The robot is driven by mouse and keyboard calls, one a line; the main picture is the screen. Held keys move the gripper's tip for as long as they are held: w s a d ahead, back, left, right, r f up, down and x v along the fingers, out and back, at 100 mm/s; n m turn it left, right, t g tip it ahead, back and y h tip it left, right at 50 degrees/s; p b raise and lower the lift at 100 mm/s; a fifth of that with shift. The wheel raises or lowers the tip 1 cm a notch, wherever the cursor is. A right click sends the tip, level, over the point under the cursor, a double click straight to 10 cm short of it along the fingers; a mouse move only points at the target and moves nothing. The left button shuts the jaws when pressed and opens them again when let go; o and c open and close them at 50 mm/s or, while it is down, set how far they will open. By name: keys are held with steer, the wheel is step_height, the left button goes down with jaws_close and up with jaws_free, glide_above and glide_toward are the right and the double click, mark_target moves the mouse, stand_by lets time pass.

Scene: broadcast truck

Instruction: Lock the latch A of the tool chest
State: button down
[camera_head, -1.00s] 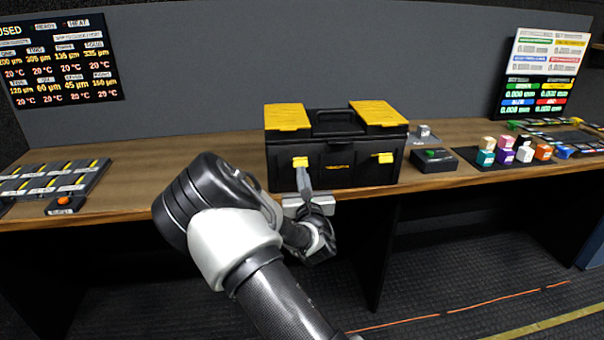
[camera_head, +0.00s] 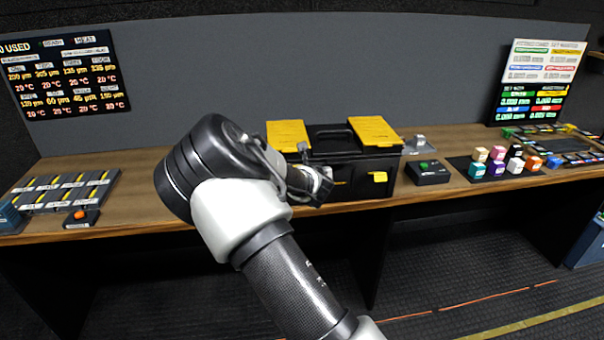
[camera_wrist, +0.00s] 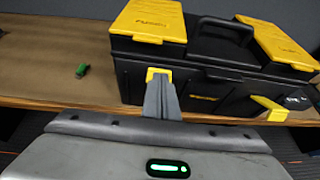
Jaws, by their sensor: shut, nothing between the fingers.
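The tool chest (camera_head: 345,166) is black with two yellow lid panels and stands on the wooden counter. In the wrist view, the left yellow latch (camera_wrist: 158,73) shows just behind the fingertips of my gripper (camera_wrist: 162,82). The fingers are shut, empty, and at or very near that latch; I cannot tell whether they touch it. The right yellow latch (camera_wrist: 268,107) sticks out from the chest front and also shows in the head view (camera_head: 378,176). No letter is readable on either latch. In the head view, my arm hides the left latch and the fingertips.
The wooden counter (camera_head: 140,165) has free room left of the chest. A small green object (camera_wrist: 82,70) lies there in the wrist view. A black box with a green button (camera_head: 427,172) and several coloured blocks (camera_head: 500,162) are to the right. The chest's black handle (camera_head: 333,132) stands on top.

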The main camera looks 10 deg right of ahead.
steer(key=shift+w+a+r+b, duration=0.1)
steer(key=shift+w+r+b, duration=0.15)
steer(key=shift+w, duration=0.25)
steer(key=shift+r, duration=0.8)
steer(key=shift+f, duration=0.15)
